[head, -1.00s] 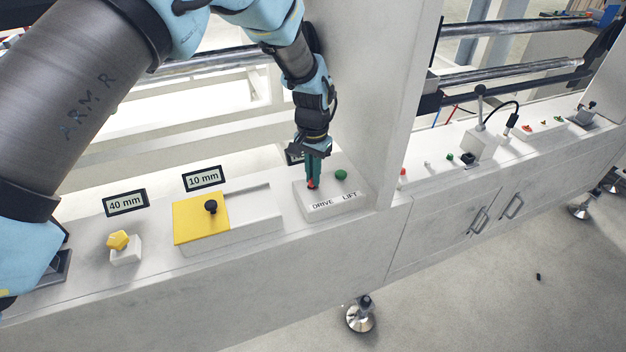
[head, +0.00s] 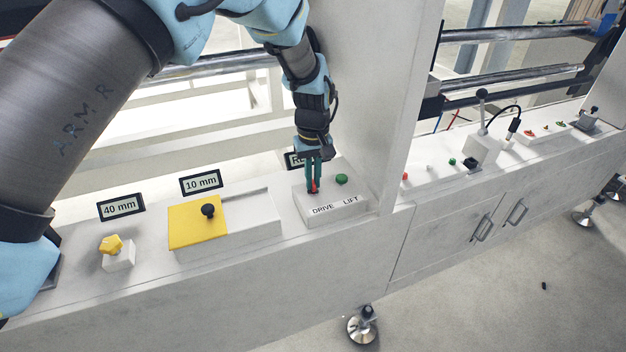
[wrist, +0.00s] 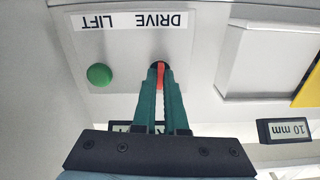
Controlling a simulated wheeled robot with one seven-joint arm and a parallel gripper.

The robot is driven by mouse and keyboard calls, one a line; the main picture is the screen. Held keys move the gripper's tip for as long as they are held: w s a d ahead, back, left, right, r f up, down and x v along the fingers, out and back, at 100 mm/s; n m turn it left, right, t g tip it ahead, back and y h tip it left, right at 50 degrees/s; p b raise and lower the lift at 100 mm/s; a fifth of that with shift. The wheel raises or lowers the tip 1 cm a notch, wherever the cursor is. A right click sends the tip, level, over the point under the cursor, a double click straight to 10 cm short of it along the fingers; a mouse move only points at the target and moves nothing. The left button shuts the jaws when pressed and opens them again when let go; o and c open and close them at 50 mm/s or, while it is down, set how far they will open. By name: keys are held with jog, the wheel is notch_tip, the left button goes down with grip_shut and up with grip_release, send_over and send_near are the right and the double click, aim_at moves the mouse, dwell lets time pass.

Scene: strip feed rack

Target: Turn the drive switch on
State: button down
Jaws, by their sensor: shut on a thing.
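The drive switch (head: 315,186) is a small red lever on a white box (head: 345,207) labelled DRIVE and LIFT. My gripper (head: 313,188) points down over the DRIVE side, with its green fingers shut on the red lever. In the wrist view the red lever (wrist: 160,74) shows between the two fingertips (wrist: 159,72), just below the upside-down DRIVE label. The fingers hide part of the lever, and its exact tilt is hard to tell. The green LIFT button (head: 341,180) is beside it to the right, apart from my fingers; it also shows in the wrist view (wrist: 99,75).
Left of the box are a yellow plate with a black knob (head: 208,210), a yellow knob (head: 111,245) and displays reading 10 mm (head: 201,183) and 40 mm (head: 121,206). A display behind my gripper is partly hidden. A white upright post (head: 385,110) stands close on the right.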

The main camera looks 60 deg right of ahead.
jog(key=shift+n, duration=0.6)
jog(key=c, duration=1)
grip_release()
jog(key=shift+o, duration=0.2)
notch_tip(320, 180, up, 11)
jog(key=b, duration=0.2)
jog(key=shift+f, duration=0.1)
